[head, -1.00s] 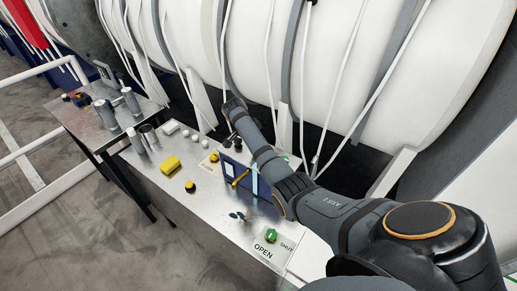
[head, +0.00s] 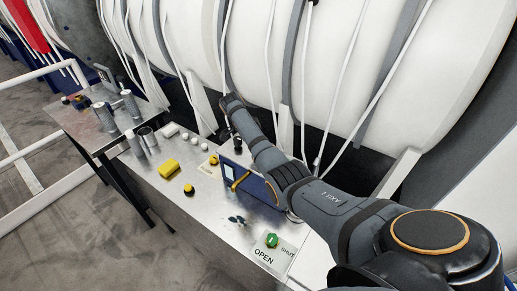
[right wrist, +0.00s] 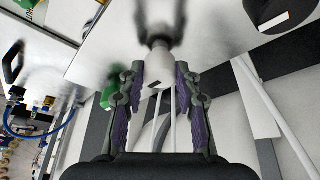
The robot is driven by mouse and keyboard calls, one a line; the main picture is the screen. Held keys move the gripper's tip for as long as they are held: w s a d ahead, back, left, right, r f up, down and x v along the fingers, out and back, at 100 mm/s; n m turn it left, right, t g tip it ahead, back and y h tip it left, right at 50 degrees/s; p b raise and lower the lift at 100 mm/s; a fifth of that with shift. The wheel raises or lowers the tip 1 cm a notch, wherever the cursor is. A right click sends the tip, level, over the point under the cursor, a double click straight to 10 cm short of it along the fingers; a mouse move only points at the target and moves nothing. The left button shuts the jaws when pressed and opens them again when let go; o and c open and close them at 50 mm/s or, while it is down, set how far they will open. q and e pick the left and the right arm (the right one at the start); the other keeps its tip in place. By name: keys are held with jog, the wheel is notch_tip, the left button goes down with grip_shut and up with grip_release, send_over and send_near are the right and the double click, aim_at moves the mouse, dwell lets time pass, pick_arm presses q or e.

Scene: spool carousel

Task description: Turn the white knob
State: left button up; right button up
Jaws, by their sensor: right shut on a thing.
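The white knob (right wrist: 160,64) stands out from a pale panel in the right wrist view, with a dark mark on its face. My right gripper (right wrist: 160,72) has one finger on each side of it, near the tips, and is shut on it. In the head view my right arm reaches from the lower right towards the back of the metal bench (head: 205,215). The fingers and this knob cannot be made out there. My left gripper is in neither view now.
A green knob (head: 271,240) sits on an OPEN/SHUT plate at the bench front. A blue panel (head: 235,172) stands close beside my right arm. Large white tanks (head: 340,80) rise behind.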

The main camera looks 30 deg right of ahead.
jog(key=shift+w+r, duration=0.1)
jog(key=shift+r, duration=0.1)
jog(key=o, duration=1)
jog(key=shift+c, duration=0.2)
jog(key=shift+o, duration=1)
jog(key=shift+f, duration=0.15)
jog(key=v, duration=0.7)
jog(key=shift+r, duration=0.25)
